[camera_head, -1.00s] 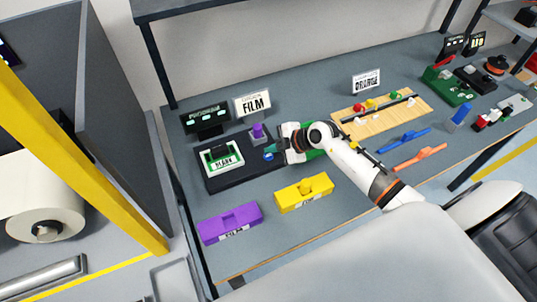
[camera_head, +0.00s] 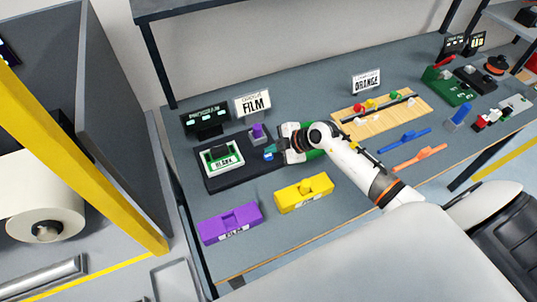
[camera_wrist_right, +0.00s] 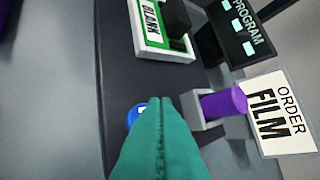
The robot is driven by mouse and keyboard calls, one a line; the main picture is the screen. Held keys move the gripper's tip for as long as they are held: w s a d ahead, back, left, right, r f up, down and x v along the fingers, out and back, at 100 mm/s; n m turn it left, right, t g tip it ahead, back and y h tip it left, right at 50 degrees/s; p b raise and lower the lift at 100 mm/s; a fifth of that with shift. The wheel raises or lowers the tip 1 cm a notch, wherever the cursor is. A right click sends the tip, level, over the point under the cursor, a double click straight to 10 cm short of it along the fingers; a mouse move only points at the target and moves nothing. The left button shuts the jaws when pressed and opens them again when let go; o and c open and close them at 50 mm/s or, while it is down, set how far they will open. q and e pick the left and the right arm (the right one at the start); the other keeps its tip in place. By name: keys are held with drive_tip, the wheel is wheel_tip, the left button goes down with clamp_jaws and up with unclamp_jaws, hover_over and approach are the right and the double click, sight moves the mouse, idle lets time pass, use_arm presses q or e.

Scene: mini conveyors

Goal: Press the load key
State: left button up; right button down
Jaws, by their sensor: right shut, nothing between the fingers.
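A black machine (camera_head: 213,183) stands at the left of the bench. Its green-edged plate reads BLANK (camera_wrist_right: 150,18) in the right wrist view. A round blue key (camera_wrist_right: 135,113) sits on the machine, partly hidden by my fingers; it also shows in the head view (camera_head: 268,156). My right gripper (camera_wrist_right: 162,102) is shut and empty, its teal fingertips beside or over the key. I cannot tell if they touch it. A purple piece (camera_wrist_right: 223,103) stands in a grey holder just right of the fingertips in the wrist view. My left gripper is out of view.
A program display (camera_head: 206,120) and an order sign reading FILM (camera_head: 252,104) stand behind the machine. A purple block (camera_head: 230,224) and a yellow block (camera_head: 304,194) lie in front. A wooden board (camera_head: 385,118) with coloured knobs lies to the right.

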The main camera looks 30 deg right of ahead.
sight(272, 157)
idle(0.4)
drive_tip(key=shift+f, duration=0.35)
drive_tip(key=shift+f, duration=0.45)
idle(0.7)
drive_tip(key=shift+r+p, duration=0.8)
drive_tip(key=shift+p, duration=0.5)
drive_tip(key=shift+r, duration=0.1)
wheel_tip(272, 157, up, 5)
drive_tip(key=p, duration=0.6)
